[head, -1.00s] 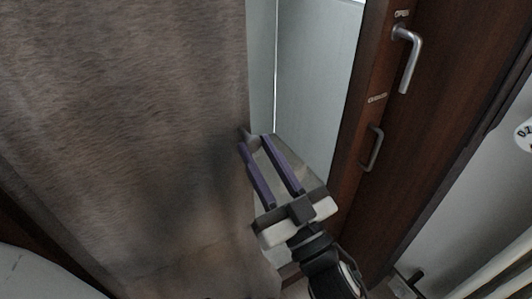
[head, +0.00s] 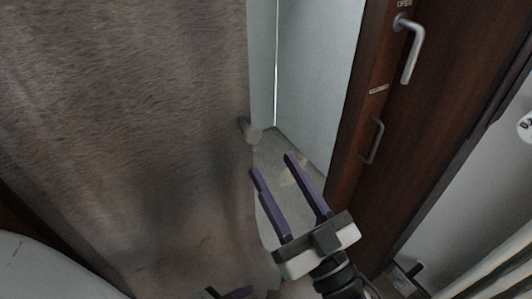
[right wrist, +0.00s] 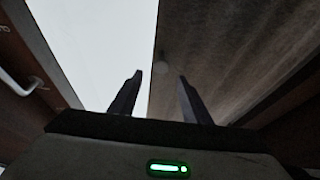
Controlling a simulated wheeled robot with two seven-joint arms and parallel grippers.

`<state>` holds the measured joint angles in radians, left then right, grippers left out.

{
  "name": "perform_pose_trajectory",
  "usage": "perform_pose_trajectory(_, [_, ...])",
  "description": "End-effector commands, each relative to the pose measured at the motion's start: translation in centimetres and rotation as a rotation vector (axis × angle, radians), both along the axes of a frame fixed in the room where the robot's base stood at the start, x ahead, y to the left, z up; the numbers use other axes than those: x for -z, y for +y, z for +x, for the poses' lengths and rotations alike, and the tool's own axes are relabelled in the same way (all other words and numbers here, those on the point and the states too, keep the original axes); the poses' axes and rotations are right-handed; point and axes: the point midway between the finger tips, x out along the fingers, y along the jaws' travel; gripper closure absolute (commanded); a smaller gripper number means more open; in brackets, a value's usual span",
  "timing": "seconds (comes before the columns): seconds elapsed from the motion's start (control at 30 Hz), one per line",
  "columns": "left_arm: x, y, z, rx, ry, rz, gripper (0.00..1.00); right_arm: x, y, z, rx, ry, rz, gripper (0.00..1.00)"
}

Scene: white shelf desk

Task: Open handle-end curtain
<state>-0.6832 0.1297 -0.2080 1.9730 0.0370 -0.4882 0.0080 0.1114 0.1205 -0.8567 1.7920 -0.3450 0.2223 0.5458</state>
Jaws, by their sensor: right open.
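The grey-brown curtain (head: 120,110) hangs over the left half of the head view. A short pale peg-like handle (head: 251,131) sticks out at its right edge; a faint round spot in the right wrist view (right wrist: 161,67) may be it. To the curtain's right is an open gap. My right gripper (head: 271,164) is open and empty, its fingertips just below and right of the peg, apart from it. In the right wrist view its two fingers (right wrist: 160,78) point towards the curtain's edge. A dark purple tip, apparently my left gripper (head: 230,293), shows at the bottom edge.
A dark wooden door or panel (head: 440,130) with a metal lever handle (head: 411,50) and a smaller dark pull (head: 373,142) stands right of the gap. A pale wall (head: 312,75) and floor show through the gap.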

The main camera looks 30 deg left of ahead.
Motion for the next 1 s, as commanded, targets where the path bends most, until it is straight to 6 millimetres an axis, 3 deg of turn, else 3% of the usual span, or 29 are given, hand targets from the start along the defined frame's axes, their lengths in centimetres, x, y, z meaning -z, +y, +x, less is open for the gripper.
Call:
perform_pose_trajectory(0.1, [0.3,-0.1,-0.2,0.0,0.004,0.0,0.67,1.0,-1.7,-1.1,-0.001,0.003,-0.002,0.56])
perform_pose_trajectory(0.3, [0.3,-0.2,-0.2,0.002,0.004,-0.002,0.67,1.4,-2.9,-1.9,-0.001,-0.001,0.001,0.56])
perform_pose_trajectory(0.8, [0.2,-0.3,-0.2,0.002,0.004,-0.003,0.67,1.5,-3.0,-2.0,-0.001,-0.001,0.001,0.56])
perform_pose_trajectory(0.9, [0.2,-0.3,-0.2,0.002,0.004,-0.003,0.67,1.7,-3.4,-1.5,0.02,0.015,-0.007,0.56])
perform_pose_trajectory(1.0, [0.2,-0.3,-0.2,0.002,0.003,-0.003,0.67,2.6,-4.9,0.2,0.106,0.077,-0.042,0.56])
